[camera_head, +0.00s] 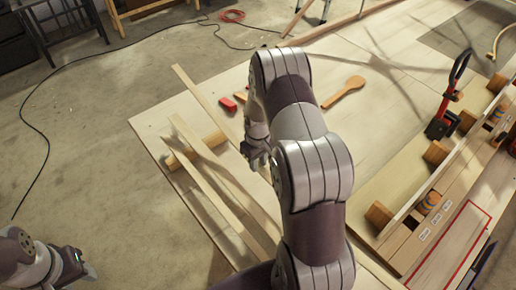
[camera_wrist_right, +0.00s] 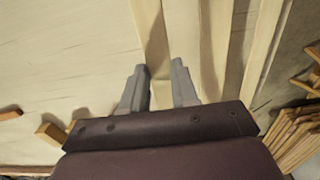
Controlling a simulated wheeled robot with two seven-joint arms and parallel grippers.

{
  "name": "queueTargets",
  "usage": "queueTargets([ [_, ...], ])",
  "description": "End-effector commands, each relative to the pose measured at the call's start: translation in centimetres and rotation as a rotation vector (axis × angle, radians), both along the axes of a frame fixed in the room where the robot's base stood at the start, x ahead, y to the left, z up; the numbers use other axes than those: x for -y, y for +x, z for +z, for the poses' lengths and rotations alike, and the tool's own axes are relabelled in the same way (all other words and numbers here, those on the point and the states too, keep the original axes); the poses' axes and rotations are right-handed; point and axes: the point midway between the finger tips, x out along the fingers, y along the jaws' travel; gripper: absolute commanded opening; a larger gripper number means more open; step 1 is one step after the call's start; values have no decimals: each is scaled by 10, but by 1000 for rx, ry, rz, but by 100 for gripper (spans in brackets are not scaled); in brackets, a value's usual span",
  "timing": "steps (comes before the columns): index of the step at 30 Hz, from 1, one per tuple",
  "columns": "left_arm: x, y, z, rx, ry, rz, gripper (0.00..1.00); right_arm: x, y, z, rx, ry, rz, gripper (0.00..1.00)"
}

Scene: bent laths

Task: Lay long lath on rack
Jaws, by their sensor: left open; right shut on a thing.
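My right gripper (camera_head: 258,158) is shut on a long pale lath (camera_head: 203,97), which runs slantwise across the left of the worktable. In the right wrist view the lath (camera_wrist_right: 152,35) passes between the two fingers (camera_wrist_right: 160,88). Other pale laths (camera_head: 195,178) lie beside it, across a short wooden bar (camera_head: 208,142); they also show in the right wrist view (camera_wrist_right: 215,40). My arm hides part of the held lath. I cannot tell for sure which part is the rack. My left gripper (camera_head: 82,272) is open and empty, off the table at lower left.
A red block (camera_head: 228,104) and a wooden paddle (camera_head: 345,91) lie on the table (camera_head: 150,122). At right stand several wooden blocks (camera_head: 436,153), a red and black clamp (camera_head: 442,122) and a red-outlined area (camera_head: 452,248). Concrete floor with a black cable lies left.

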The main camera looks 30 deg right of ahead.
Motion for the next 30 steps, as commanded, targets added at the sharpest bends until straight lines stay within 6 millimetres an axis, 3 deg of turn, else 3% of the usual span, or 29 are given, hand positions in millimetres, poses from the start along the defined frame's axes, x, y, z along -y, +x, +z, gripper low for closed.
queueTargets([
  [12, 0, 0, -50, -1, 0, 0, 43, -1, 1, -60, 1, 0, 2, 0],
  [18, 0, 0, -64, 0, 0, 0, 43, -1, 1, -82, 0, 0, 3, 0],
  [22, 0, 0, -61, 0, 0, 0, 43, -1, 1, -79, 2, 0, 3, 0],
  [30, 0, 0, -35, 0, 0, 0, 43, -1, 1, -48, 2, -1, 3, 0],
])
